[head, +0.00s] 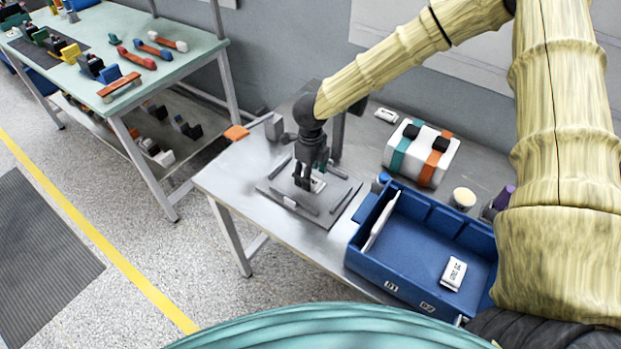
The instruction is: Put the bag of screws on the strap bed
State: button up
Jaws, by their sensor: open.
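My gripper (304,187) points down, open, low over a grey plate with raised dark bars (333,212) on the metal table. A small pale item (318,185) lies on the plate right beside the fingertips, partly hidden by them. I cannot tell whether it is the bag of screws, or whether it touches the fingers. A white block with a teal and an orange strap (409,158), each with a black piece on top, stands behind and to the right. I cannot tell for sure which of the plate and the strapped block is the strap bed.
A blue bin (415,240) at the table's front right holds a white labelled packet (453,273) and a white flat piece (380,222). A cream-topped cup (464,198) and a small white item (386,115) stand nearby. An orange piece (236,132) lies at the left corner.

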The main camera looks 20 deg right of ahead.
notch_tip(320, 180, up, 10)
jog(key=b, duration=0.1)
dwell(0.4)
